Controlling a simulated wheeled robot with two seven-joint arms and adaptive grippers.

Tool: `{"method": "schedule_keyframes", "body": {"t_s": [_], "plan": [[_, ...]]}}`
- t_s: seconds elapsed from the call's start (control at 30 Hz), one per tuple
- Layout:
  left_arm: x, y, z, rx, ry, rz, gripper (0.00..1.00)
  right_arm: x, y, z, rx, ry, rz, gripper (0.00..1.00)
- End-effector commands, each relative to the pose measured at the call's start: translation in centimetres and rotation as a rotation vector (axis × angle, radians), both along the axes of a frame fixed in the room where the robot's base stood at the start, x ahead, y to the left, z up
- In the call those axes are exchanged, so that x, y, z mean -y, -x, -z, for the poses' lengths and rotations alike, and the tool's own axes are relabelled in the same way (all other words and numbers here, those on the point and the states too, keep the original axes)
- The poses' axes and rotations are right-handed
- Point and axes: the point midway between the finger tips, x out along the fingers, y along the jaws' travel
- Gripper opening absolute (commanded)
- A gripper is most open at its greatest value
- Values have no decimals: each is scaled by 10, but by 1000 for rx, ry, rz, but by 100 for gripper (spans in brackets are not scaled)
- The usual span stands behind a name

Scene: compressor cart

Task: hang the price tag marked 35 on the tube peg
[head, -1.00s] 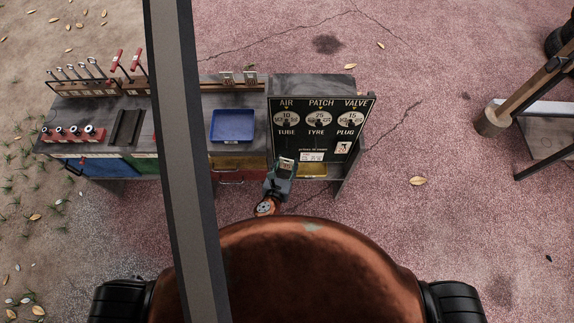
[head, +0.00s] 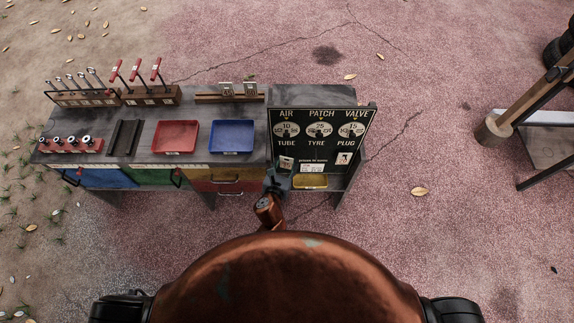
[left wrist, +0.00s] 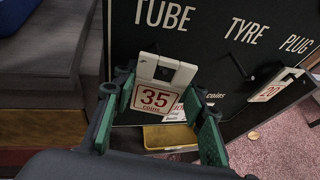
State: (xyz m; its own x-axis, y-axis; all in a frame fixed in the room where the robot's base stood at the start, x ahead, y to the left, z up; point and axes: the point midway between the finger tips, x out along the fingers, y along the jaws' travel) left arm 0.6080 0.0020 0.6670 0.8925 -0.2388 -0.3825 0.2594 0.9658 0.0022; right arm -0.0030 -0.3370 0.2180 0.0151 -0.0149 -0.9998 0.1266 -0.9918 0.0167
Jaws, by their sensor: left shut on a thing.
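The price tag marked 35 (left wrist: 155,97) is a white tag with red figures and a holed top. My left gripper (left wrist: 160,120) is shut on it, with a green-padded finger at each side. In the head view the tag (head: 286,163) is in front of the black board, below the word TUBE (head: 287,142), with my left gripper (head: 277,181) just below it. The tube peg is not visible; the tag may cover it. I cannot tell whether the tag touches the board. My right gripper is not in view.
A tag marked 20 (left wrist: 272,88) hangs below PLUG. A yellow tray (head: 310,181) sits under the board. Two more tags (head: 238,89) stand on a wooden rack. Blue (head: 231,151) and red (head: 175,151) trays and tools cover the bench left of the board.

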Motion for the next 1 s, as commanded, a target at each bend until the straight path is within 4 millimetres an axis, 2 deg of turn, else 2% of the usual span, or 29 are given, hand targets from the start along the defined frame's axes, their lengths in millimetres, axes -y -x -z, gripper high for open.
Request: {"method": "schedule_keyframes", "body": {"t_s": [0.47,0.63,0.67,0.7,0.73,1.0], "plan": [[1,-23,7,0,0,1,27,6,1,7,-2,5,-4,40],[2,-26,9,-1,2,2,20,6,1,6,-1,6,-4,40],[2,-26,9,0,3,3,16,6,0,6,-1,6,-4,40],[3,-26,9,0,3,3,5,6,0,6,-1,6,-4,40],[3,-26,8,1,3,3,0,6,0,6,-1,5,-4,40],[-5,-26,10,-1,-1,-9,0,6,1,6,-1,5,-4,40]]}}
